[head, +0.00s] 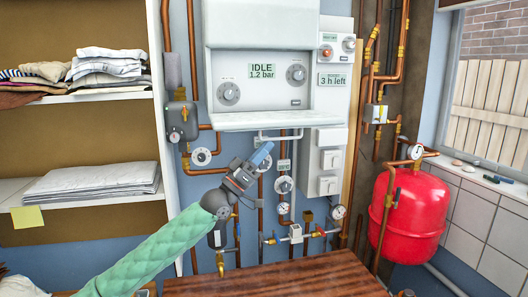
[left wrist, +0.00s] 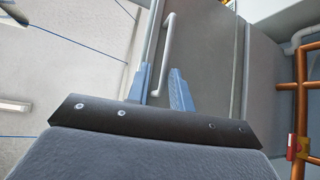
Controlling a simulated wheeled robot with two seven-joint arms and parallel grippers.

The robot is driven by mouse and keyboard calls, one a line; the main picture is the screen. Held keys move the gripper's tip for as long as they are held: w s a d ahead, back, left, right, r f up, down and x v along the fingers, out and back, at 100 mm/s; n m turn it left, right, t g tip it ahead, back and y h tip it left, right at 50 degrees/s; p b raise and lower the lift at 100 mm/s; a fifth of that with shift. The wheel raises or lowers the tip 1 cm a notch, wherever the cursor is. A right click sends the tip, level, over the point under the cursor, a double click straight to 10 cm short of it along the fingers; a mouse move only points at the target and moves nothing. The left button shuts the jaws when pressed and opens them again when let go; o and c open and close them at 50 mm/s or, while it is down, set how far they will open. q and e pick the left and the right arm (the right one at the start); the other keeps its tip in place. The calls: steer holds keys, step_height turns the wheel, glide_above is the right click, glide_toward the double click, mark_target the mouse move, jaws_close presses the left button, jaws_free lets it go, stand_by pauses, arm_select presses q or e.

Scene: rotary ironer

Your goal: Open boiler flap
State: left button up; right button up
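The boiler (head: 262,22) is a white box on the wall at upper middle, its display reading IDLE, 1.2 bar. Its flap (head: 262,121) shows as a pale panel along the lower front edge; I cannot tell how far it stands open. A thin white bar handle (head: 280,139) sits at its underside. My left gripper (head: 264,152) is just below and left of the handle, pointing up. In the left wrist view, the blue fingers (left wrist: 160,88) are apart, and the white handle (left wrist: 168,55) runs up between and beyond them. Contact cannot be told. My right gripper is out of view.
Copper pipes, valves and gauges (head: 283,209) fill the wall below the boiler. A red tank (head: 407,216) stands right. Shelves (head: 80,97) with folded cloth are left. A brown wooden top (head: 280,279) lies below, its visible part bare.

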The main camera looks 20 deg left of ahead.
arm_select(q)
steer(key=b+v, duration=0.5)
steer(key=v, duration=0.4)
stand_by(0.8)
steer(key=shift+d, duration=0.1)
stand_by(0.5)
